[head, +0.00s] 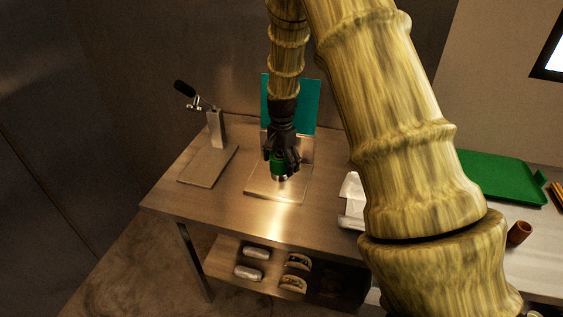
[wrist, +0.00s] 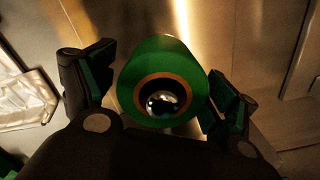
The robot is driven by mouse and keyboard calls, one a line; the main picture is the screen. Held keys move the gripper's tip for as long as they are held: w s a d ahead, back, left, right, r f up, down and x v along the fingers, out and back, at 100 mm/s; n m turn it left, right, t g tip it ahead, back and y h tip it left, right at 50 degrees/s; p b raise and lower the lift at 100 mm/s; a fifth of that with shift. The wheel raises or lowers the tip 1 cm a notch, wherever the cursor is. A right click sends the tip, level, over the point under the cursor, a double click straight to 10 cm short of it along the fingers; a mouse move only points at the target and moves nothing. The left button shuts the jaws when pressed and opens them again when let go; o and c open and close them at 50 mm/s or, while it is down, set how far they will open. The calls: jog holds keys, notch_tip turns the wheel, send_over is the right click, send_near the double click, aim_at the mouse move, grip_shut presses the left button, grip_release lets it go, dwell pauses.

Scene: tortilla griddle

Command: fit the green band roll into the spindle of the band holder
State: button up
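The green band roll (wrist: 163,55) sits between the fingers of my gripper in the wrist view, its orange-brown core facing the camera. Something shiny and metallic (wrist: 166,103) shows in the core's dark hole; I cannot tell if it is the spindle. My gripper (wrist: 160,85) looks open around the roll, with a narrow gap at the left finger and the right finger very close to it. In the head view my gripper (head: 281,165) points down over the band holder's steel base plate (head: 262,193), the green roll (head: 276,164) partly hidden by the fingers. A silvery part shows just below.
A teal panel (head: 308,100) stands behind the gripper. A lever press (head: 215,130) stands left on the steel table (head: 165,198). A green tray (head: 500,178) and a brown cup (head: 519,233) are farther right.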

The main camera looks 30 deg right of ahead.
notch_tip(320, 180, up, 12)
dwell(0.8)
dwell(0.4)
